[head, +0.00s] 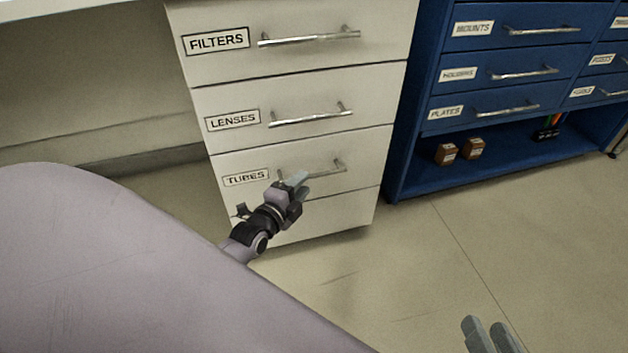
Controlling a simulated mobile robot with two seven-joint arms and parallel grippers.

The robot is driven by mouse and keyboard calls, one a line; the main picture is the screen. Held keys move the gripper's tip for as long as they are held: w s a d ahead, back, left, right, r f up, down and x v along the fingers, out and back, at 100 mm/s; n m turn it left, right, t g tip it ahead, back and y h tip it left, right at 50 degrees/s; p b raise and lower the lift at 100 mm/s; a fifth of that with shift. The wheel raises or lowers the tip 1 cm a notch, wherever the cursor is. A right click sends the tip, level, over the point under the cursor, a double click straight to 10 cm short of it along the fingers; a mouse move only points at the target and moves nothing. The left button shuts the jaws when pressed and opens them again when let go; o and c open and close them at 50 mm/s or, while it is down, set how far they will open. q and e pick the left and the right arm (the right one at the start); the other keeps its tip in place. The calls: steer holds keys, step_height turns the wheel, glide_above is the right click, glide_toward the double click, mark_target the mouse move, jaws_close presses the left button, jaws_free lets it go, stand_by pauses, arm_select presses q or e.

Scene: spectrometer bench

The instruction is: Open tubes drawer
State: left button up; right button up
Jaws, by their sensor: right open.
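The tubes drawer (268,158) is the third front down in the white drawer unit, with a "TUBES" label (246,177) at its left. It looks flush with the fronts above. Its metal bar handle (332,171) shows at the right end; the left part is hidden behind my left gripper (300,184). The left gripper's fingers are at the left half of the handle, and whether they touch or close on it cannot be told. My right gripper (491,338) is at the bottom right edge over the floor, open and empty, far from the drawer.
The filters drawer (300,65) and lenses drawer (240,98) above appear shut. A blue cabinet (425,150) stands at the right, with small brown boxes (446,154) on its low shelf. The floor (450,255) in front is clear.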

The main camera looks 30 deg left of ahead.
arm_select(q)
steer(key=shift+w+a+f+b, duration=0.15)
steer(key=shift+w+b, duration=0.35)
steer(key=shift+w, duration=0.7)
steer(key=shift+w+d+f+b, duration=0.15)
steer(key=shift+w+b, duration=0.3)
steer(key=shift+w, duration=0.7)
arm_select(e)
steer(key=shift+s+d+f+n+t+h, duration=0.15)
steer(key=shift+d+n+t+h, duration=0.25)
steer(key=shift+d, duration=0.45)
arm_select(q)
steer(key=shift+a, duration=0.1)
jaws_close()
